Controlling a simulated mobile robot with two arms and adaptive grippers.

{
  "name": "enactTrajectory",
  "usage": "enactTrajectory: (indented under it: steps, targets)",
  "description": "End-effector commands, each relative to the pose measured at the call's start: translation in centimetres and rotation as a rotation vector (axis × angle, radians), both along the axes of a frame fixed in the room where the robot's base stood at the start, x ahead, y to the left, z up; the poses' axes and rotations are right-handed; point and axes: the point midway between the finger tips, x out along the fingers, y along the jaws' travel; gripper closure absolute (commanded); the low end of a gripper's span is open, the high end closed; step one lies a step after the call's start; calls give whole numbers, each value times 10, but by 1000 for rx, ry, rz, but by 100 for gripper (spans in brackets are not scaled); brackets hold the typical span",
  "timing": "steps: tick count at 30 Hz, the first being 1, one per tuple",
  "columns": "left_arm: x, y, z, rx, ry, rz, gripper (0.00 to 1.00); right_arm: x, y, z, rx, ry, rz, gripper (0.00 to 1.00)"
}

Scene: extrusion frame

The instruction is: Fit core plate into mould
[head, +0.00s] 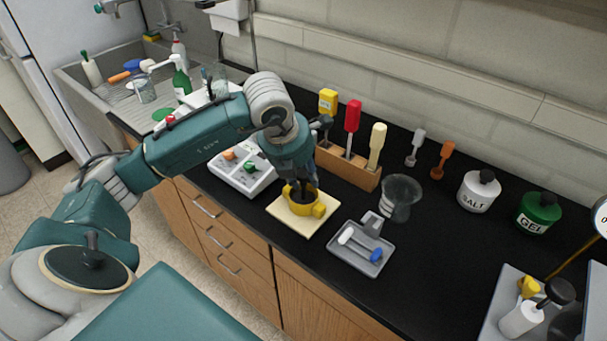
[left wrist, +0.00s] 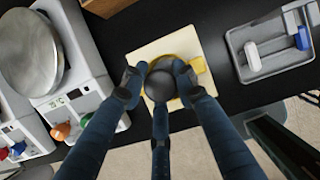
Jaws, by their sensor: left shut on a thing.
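A yellow mould (head: 319,210) sits on a cream square board (head: 290,224) on the black counter. In the left wrist view the yellow mould (left wrist: 200,65) shows as a ring with a side block, partly hidden by my fingers. My left gripper (head: 299,192) points down at the mould. It is shut on a dark round piece (left wrist: 160,84), seemingly the core plate, which lies over the mould's middle in the left wrist view. Whether the piece is seated or still above the mould cannot be told. My right gripper is not in view.
A grey tray (head: 345,262) with a white and a blue piece lies right of the board. A white scale (head: 229,172) stands at its left. A wooden rack (head: 341,164) of handled tools and a clear beaker (head: 400,195) stand behind. Salt (head: 477,195) and gel (head: 537,215) jars stand farther right.

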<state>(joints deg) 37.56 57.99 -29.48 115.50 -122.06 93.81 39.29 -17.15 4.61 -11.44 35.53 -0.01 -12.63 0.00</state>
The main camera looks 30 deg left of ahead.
Motion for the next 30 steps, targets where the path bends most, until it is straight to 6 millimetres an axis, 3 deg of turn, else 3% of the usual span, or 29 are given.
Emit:
enactTrajectory:
  steps: [2,3,6,25,30]
  targets:
    - [0,0,0,0,0,0,98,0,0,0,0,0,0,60]
    - [0,0,0,0,0,0,69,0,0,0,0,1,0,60]
    - [0,0,0,0,0,0,49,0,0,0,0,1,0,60]
    - [0,0,1,0,0,0,49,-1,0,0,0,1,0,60]
    - [0,0,14,0,-1,0,49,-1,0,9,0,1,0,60]
